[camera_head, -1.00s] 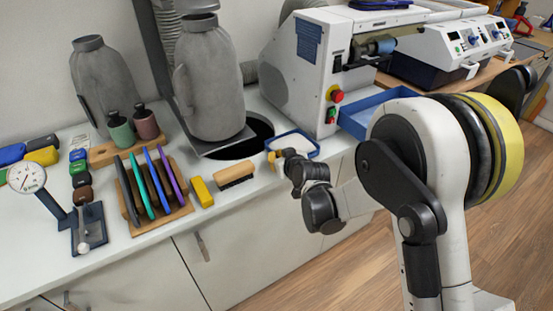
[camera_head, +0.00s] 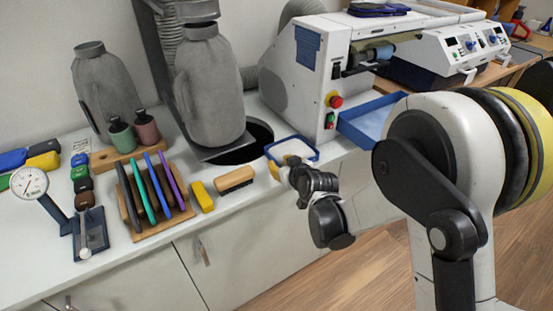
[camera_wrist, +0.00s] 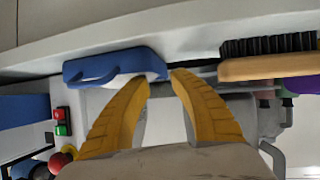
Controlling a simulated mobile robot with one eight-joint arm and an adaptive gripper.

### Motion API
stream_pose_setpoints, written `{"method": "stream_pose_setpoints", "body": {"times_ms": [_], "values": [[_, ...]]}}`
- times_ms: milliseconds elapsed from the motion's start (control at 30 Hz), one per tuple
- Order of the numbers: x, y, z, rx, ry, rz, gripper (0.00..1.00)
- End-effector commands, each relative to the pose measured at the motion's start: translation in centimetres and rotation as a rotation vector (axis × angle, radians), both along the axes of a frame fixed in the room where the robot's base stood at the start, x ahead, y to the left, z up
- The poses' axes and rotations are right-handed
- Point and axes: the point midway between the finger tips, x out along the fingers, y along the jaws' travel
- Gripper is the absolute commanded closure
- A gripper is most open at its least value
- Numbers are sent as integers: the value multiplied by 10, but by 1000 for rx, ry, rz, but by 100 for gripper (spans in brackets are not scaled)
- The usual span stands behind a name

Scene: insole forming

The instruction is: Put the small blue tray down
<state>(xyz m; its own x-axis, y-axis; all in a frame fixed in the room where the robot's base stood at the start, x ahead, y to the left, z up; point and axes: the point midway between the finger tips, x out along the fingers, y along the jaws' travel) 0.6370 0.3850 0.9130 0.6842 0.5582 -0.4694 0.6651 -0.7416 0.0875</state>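The small blue tray (camera_head: 303,161) is at the counter's front right, beside the grey machine, with a pale inside. Whether its underside touches the counter cannot be told. My gripper (camera_head: 276,167) is at the tray's near left end; its yellow fingers are partly hidden by my wrist. In the wrist view the tray (camera_wrist: 95,68) lies to the left, and its right end sits between the two yellow fingertips of my gripper (camera_wrist: 159,78). The fingers are close together and appear shut on that end wall.
A wooden brush (camera_head: 234,180) and a yellow block (camera_head: 202,196) lie left of the tray. A larger blue tray (camera_head: 366,124) is fixed by the machine (camera_head: 310,70) on the right. A dark round opening (camera_head: 258,135) is behind. The counter's front edge is close.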

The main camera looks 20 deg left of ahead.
Motion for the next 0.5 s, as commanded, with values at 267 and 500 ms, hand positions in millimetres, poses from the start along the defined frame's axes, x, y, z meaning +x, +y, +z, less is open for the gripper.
{"method": "stream_pose_setpoints", "body": {"times_ms": [267,500], "values": [[-40,-34,30,0,0,-1,73],[-54,-44,38,1,1,0,73]]}}
